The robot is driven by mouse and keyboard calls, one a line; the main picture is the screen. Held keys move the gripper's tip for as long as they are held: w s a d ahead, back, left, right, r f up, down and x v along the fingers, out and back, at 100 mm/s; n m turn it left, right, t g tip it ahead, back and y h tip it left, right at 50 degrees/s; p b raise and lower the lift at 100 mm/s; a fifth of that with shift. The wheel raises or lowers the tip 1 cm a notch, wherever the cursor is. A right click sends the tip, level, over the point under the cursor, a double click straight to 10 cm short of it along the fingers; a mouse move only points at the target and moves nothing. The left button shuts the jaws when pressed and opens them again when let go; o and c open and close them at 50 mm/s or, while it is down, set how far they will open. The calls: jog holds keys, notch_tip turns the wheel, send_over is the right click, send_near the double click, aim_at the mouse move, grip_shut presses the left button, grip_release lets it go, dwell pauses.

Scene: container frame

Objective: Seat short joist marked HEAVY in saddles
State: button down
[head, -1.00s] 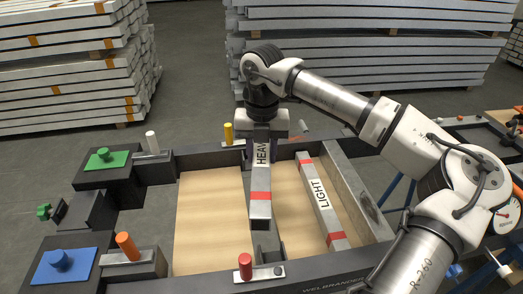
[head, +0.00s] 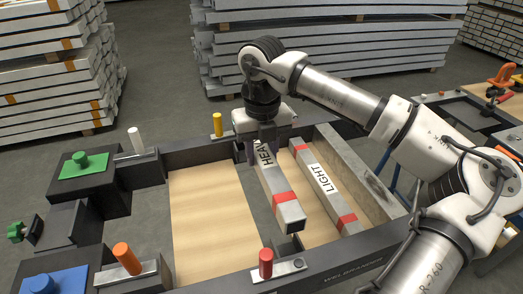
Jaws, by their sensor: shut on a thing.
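The short joist marked HEAVY (head: 274,185) is a grey square bar with a red band near its near end. My gripper (head: 263,138) is shut on its far part, and the fingers hide some of the lettering. The joist slants toward the camera and right, apparently raised above the frame floor. The joist marked LIGHT (head: 324,180), with two red bands, lies to its right inside the dark container frame (head: 340,268). I cannot tell for sure which parts are the saddles.
Green (head: 82,164) and blue (head: 48,287) knobbed plates sit at left. A bare wooden panel (head: 212,220) lies left of the held joist.

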aim_at(262, 151)
dwell(0.6)
jog(key=shift+f+b, duration=2.55)
jog(key=shift+f, duration=0.35)
jog(key=shift+f+b, duration=2.45)
jog(key=shift+f, duration=0.1)
jog(key=c, duration=0.8)
grip_release()
jog(key=shift+c, duration=0.2)
jog(key=shift+r, duration=0.1)
notch_tip(262, 151, up, 14)
jog(key=shift+f+p, duration=0.1)
jog(key=shift+p, duration=0.75)
jog(key=shift+s+f, duration=0.1)
jog(key=shift+s, duration=0.05)
